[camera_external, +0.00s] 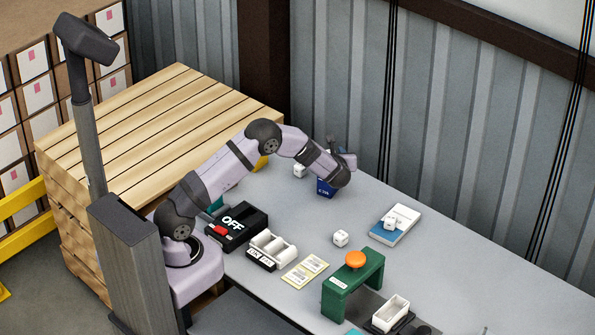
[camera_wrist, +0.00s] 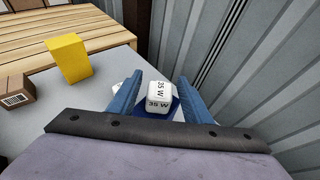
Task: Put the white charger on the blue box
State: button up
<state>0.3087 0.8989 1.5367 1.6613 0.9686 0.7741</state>
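In the wrist view a white charger (camera_wrist: 159,96) marked "35 W" stands between the two blue fingers of my gripper (camera_wrist: 159,77). Gaps show beside it, wider at the left finger, so the gripper looks open around it. A dark blue surface (camera_wrist: 174,106) shows just under the charger, which appears to rest on it. In the external view the blue box (camera_external: 325,189) stands on the table below my wrist. My gripper (camera_external: 346,163) is over it at the far side, and my wrist hides the charger there.
A white cube (camera_external: 299,170) stands left of the blue box. Other white cubes stand near the middle (camera_external: 340,238) and on a blue-and-white box (camera_external: 404,217). A yellow block (camera_wrist: 68,58) and brown carton (camera_wrist: 16,88) are left. The ribbed wall (camera_wrist: 240,60) is close on the right.

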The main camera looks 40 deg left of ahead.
jog(key=shift+r, duration=0.1)
